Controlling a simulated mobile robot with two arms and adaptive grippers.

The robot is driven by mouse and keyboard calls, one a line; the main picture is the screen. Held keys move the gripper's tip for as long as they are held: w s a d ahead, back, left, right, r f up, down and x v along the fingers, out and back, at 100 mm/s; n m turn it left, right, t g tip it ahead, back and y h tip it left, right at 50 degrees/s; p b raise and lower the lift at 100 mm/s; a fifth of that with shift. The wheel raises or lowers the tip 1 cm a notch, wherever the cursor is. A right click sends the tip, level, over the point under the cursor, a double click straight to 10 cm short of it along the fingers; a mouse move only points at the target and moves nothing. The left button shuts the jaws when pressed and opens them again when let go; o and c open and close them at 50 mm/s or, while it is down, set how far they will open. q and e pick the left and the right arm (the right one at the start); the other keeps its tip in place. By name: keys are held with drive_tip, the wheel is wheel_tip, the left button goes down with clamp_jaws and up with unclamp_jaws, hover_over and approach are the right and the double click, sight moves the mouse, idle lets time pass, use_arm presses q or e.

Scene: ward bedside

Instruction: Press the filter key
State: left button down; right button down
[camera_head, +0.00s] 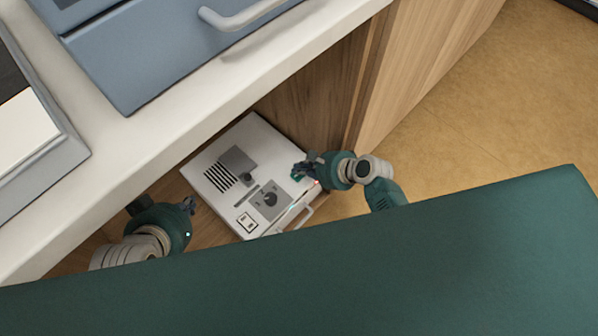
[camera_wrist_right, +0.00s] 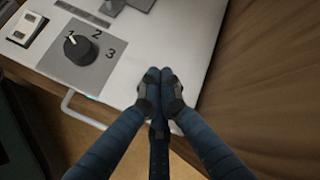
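A white box-shaped device (camera_head: 217,168) lies in the open wooden recess below the counter. Its top carries a dark knob (camera_wrist_right: 80,50) on a grey plate marked 1, 2 and 3, which also shows in the head view (camera_head: 269,200). A small white rocker-like switch (camera_wrist_right: 27,28) sits beside the plate. No part is legibly labelled as the filter key. My right gripper (camera_wrist_right: 161,76) has its fingertips together and empty, over the device's top near its edge; I cannot tell whether they touch. My left gripper (camera_head: 189,204) is left of the device, apart from it; its fingers are too small to read.
A pale counter (camera_head: 150,140) runs above the recess, with a blue-grey drawer unit (camera_head: 140,60) on it. A wooden panel (camera_head: 415,65) stands right of the device. A grey handle (camera_wrist_right: 80,110) sticks out from the device's front. Open tan floor (camera_head: 490,120) lies to the right.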

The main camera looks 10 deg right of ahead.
drive_tip(key=shift+f, duration=0.25)
use_arm(q)
drive_tip(key=shift+s+a+f, duration=0.1)
drive_tip(key=shift+s, duration=0.05)
use_arm(e)
drive_tip(key=shift+f, duration=0.2)
idle(0.3)
use_arm(q)
drive_tip(key=shift+w+r, duration=0.25)
drive_tip(key=shift+w, duration=0.15)
use_arm(e)
drive_tip(key=shift+f, duration=0.35)
use_arm(q)
drive_tip(key=shift+s, duration=0.1)
idle(0.4)
use_arm(e)
drive_tip(key=shift+r+p, duration=0.45)
drive_tip(key=shift+p, duration=0.1)
use_arm(q)
drive_tip(key=s+a+f+g, duration=0.1)
drive_tip(key=s+g, duration=0.1)
drive_tip(key=s, duration=0.2)
drive_tip(key=s+a+f+g+y+p, duration=0.1)
drive_tip(key=s+f+g, duration=0.1)
drive_tip(key=s, duration=0.3)
drive_tip(key=shift+s+a, duration=0.15)
drive_tip(key=shift+a, duration=0.15)
use_arm(e)
drive_tip(key=shift+r, duration=0.35)
